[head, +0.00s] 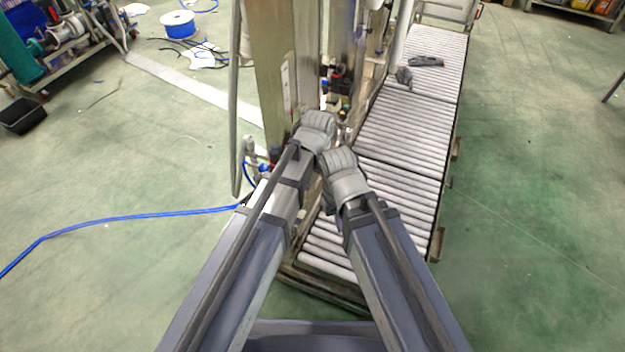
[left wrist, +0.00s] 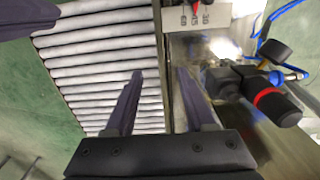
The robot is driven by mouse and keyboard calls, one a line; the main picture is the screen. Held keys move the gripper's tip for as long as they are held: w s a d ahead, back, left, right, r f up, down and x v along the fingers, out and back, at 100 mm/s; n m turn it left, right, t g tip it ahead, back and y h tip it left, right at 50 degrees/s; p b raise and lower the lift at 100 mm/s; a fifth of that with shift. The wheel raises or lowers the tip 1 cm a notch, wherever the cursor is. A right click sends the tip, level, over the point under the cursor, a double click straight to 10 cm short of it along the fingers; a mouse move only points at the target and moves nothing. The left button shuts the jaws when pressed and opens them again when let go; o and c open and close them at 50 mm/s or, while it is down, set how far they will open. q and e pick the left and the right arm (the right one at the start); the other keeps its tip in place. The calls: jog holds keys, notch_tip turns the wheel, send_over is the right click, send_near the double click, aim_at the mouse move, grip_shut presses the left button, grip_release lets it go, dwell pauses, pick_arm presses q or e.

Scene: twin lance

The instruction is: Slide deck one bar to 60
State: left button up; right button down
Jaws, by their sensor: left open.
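A pale scale plate (left wrist: 197,19) marked 60, 45 and 30 shows at the top of the left wrist view. A red pointer (left wrist: 196,8) stands near the 45, at the upper edge of that view. The bar that bears the pointer cannot be made out. My left gripper (left wrist: 160,74) is open, its two fingers apart with a metal edge of the machine behind the gap. The plate lies beyond its fingertips. In the head view the jaws are hidden beyond my forearms. A dark piece at the top left of the wrist view may be part of my right gripper.
A roller conveyor (head: 405,121) runs back along the right of the metal machine column (head: 269,72). A valve with a black knob and red ring (left wrist: 270,97) is close right of my left fingers. A blue hose (head: 120,219) crosses the floor. The floor at right is clear.

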aim_at(317, 196)
pick_arm(q)
jog(key=shift+w+d, duration=0.15)
jog(key=shift+w, duration=0.55)
jog(key=shift+f, duration=0.15)
notch_tip(317, 196, down, 8)
jog(key=b, duration=0.8)
jog(key=shift+r, duration=0.2)
grip_shut()
